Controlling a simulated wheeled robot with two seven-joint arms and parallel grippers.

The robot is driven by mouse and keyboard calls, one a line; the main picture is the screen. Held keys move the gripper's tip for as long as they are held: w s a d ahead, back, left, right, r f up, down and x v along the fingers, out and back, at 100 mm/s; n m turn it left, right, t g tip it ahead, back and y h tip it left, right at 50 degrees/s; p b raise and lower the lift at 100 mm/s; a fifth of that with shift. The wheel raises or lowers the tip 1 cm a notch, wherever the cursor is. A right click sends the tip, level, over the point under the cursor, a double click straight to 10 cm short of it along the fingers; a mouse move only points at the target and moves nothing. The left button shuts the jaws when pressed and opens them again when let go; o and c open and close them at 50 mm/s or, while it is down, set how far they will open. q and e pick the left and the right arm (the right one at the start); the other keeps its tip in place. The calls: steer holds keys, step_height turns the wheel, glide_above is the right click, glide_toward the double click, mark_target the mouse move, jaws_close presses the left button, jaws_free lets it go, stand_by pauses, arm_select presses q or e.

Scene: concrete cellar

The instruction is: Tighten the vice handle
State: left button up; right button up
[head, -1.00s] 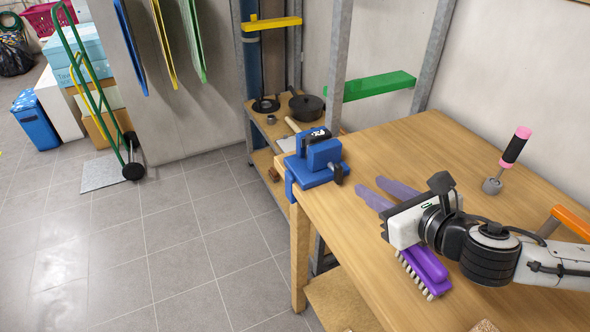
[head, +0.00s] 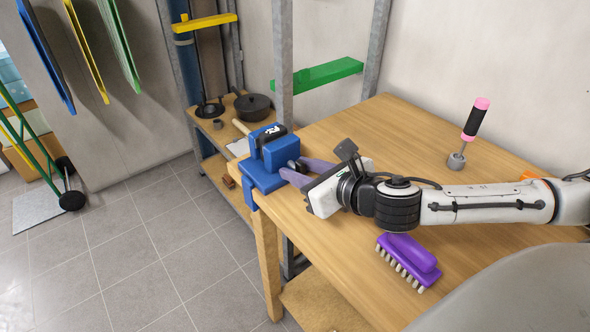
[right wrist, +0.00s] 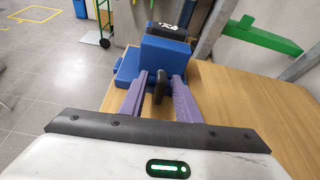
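The blue vice (head: 262,178) is fixed at the near left corner of the wooden workbench (head: 345,280). In the right wrist view the vice (right wrist: 165,58) is straight ahead, and its dark handle (right wrist: 158,88) stands upright between my two purple fingers. My right gripper (head: 298,170) is at the vice's right side. It is open around the handle (right wrist: 161,84), with a gap visible on each side. In the head view the fingers partly hide the handle. My left gripper is not in view.
A purple brush (head: 407,255) lies on the bench below my right arm. A pink-and-black handled tool (head: 475,120) stands farther back. A shelf with a black pan (head: 252,106) is behind the vice. A green bar (head: 318,75) juts from the metal frame.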

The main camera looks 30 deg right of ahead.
steer(key=shift+s, duration=0.1)
jaws_close()
steer(key=shift+r+p, duration=0.1)
steer(key=shift+p, duration=0.2)
steer(key=shift+m, duration=0.3)
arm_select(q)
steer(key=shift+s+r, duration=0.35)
arm_select(e)
jaws_free()
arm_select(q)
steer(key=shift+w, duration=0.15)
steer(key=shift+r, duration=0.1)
